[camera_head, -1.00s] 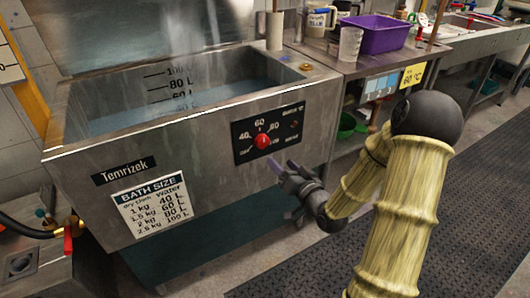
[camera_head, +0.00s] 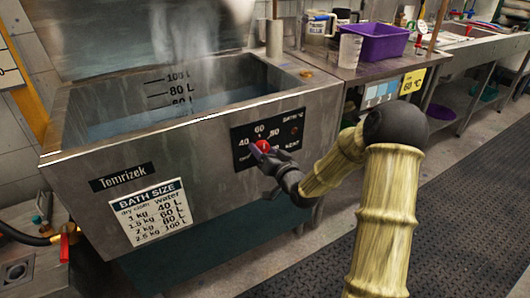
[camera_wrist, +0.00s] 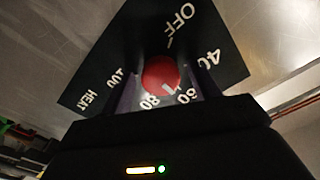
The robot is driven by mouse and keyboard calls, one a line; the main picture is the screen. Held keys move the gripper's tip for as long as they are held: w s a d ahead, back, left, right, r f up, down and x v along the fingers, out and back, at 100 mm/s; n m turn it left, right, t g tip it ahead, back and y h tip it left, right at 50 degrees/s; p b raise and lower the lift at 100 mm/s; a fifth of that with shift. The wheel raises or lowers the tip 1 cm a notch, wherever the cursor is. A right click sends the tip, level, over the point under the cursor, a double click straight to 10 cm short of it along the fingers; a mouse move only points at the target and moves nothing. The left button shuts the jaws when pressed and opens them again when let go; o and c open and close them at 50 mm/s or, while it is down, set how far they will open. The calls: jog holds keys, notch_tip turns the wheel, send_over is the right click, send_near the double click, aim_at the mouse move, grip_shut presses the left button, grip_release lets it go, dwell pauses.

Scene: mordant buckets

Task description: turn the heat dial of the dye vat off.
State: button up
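The heat dial (camera_head: 262,145) is a round red knob on the black panel (camera_head: 283,131) on the front of the steel dye vat (camera_head: 75,165). In the wrist view the dial (camera_wrist: 160,74) sits in the middle, and its white mark points between 60 and 80, away from OFF. My gripper (camera_head: 265,151) is at the dial, its fingers pointing at the panel. In the wrist view the fingers stand apart on either side of the dial, with gaps that look clear. Whether a finger touches the dial's edge is hard to tell. The gripper hides part of the dial in the head view.
Steam rises from the water (camera_head: 180,112) in the vat. A bath-size sign (camera_head: 150,214) is on its front. A side table with a purple bin (camera_head: 376,42) stands behind at the right. A red-handled valve (camera_head: 67,240) is at lower left. The floor at right is clear.

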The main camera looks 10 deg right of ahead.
jog(key=c, duration=0.8)
jog(key=shift+c, duration=0.2)
